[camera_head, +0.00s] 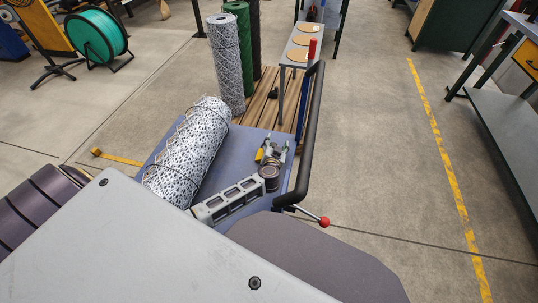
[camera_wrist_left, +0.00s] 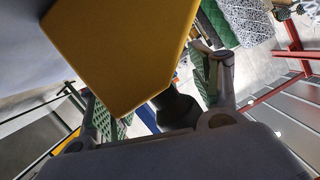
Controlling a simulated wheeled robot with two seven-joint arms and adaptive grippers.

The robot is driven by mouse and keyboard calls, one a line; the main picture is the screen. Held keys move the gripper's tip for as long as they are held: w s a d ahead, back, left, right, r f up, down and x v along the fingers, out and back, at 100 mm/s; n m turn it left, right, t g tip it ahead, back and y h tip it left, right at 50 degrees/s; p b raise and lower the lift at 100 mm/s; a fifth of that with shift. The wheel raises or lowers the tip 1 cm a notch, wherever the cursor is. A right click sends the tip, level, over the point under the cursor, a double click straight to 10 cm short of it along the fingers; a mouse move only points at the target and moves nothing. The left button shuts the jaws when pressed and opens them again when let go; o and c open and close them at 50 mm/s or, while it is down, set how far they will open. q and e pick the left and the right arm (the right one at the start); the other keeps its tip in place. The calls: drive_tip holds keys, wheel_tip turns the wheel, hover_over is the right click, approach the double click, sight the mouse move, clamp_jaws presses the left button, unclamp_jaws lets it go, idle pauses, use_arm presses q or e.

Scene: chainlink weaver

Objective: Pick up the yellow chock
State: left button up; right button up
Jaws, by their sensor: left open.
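The yellow chock (camera_wrist_left: 120,50) fills the upper left of the left wrist view, very close to the camera, as a flat yellow face with angled lower edges. A small piece of yellow (camera_head: 260,154) shows beside my left gripper (camera_head: 276,144) in the head view. The gripper is open above the blue cart bed. Its green-padded fingers show left and right in the left wrist view, and the chock covers part of the space between them. I cannot tell whether they touch it. My right gripper is not in view.
A patterned roll (camera_head: 188,150) lies on the blue cart bed (camera_head: 226,172) left of my gripper. The cart's black handle rail (camera_head: 311,130) rises close on the right. More rolls (camera_head: 226,60) stand behind.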

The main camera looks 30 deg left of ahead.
use_arm(q)
drive_tip(key=c, duration=1.4)
drive_tip(key=shift+o, duration=0.2)
drive_tip(key=shift+r, duration=0.1)
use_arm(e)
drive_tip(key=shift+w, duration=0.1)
use_arm(q)
drive_tip(key=shift+r+p, duration=0.35)
drive_tip(key=shift+r, duration=0.05)
drive_tip(key=shift+r+p, duration=0.4)
drive_tip(key=shift+r, duration=0.4)
wheel_tip(320, 180, up, 5)
drive_tip(key=shift+r+p, duration=0.1)
drive_tip(key=shift+p, duration=1.15)
drive_tip(key=shift+r+p, duration=0.55)
drive_tip(key=shift+r, duration=0.65)
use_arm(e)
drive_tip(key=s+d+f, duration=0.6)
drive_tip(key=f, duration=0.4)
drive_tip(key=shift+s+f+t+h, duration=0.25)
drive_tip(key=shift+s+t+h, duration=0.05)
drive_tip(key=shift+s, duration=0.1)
